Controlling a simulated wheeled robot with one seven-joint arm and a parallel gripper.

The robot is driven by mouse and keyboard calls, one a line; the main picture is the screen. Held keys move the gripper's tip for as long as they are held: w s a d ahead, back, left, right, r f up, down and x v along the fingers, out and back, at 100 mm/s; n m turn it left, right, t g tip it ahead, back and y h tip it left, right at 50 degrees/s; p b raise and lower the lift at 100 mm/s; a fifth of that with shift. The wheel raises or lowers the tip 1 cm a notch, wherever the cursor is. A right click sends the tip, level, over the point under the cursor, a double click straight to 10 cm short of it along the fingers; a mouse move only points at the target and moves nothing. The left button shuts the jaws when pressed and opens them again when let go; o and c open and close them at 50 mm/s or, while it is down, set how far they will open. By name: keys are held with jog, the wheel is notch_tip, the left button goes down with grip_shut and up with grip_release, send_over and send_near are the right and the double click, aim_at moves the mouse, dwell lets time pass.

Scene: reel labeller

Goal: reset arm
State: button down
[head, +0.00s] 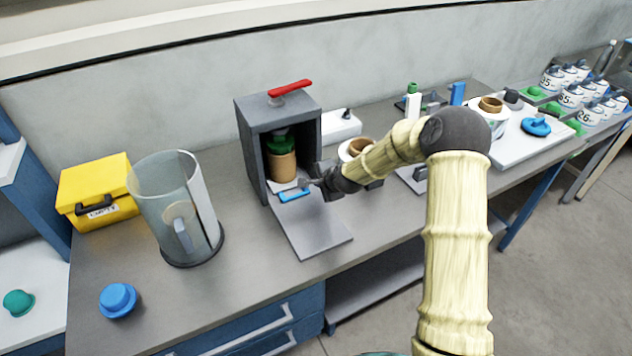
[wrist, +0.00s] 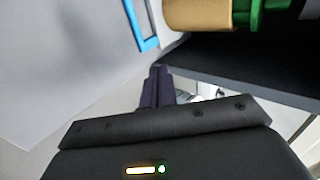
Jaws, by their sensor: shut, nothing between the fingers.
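My gripper (head: 307,184) is at the right side of the open front of a dark grey box-shaped machine (head: 247,158). Its fingers are shut and empty in the wrist view (wrist: 158,78). A tan cylinder (head: 283,166) with a green part on top (head: 281,145) stands inside the machine; it also shows at the top of the wrist view (wrist: 198,14). A blue handle (head: 296,195) lies close to my fingertips, and in the wrist view it (wrist: 138,28) is just left of them, apparently apart. My arm reaches in from the right.
A red lever (head: 290,88) tops the machine, and a grey flap (head: 313,232) lies in front. A clear cylinder (head: 160,205), yellow box (head: 95,185) and blue knob (head: 118,299) are left. Beyond my arm are a white tray (head: 520,148) and several labelled pots (head: 570,95).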

jog(key=shift+w+d, duration=0.1)
jog(key=s+d+r+n+g+h, duration=0.1)
jog(key=s+d+r+n+g, duration=0.1)
jog(key=s, duration=0.9)
jog(key=s+d+r+n+g+h, duration=0.1)
jog(key=s+d+r+n, duration=0.3)
jog(key=s, duration=0.7)
jog(key=s+d+r+n+g+h, duration=0.2)
jog(key=s+d+n, duration=0.4)
jog(key=s, duration=0.6)
notch_tip(320, 180, up, 2)
jog(key=shift+d+r+n+g, duration=0.1)
jog(key=shift+d+n+g, duration=0.35)
jog(key=shift+d, duration=0.4)
jog(key=shift+s+a, duration=0.1)
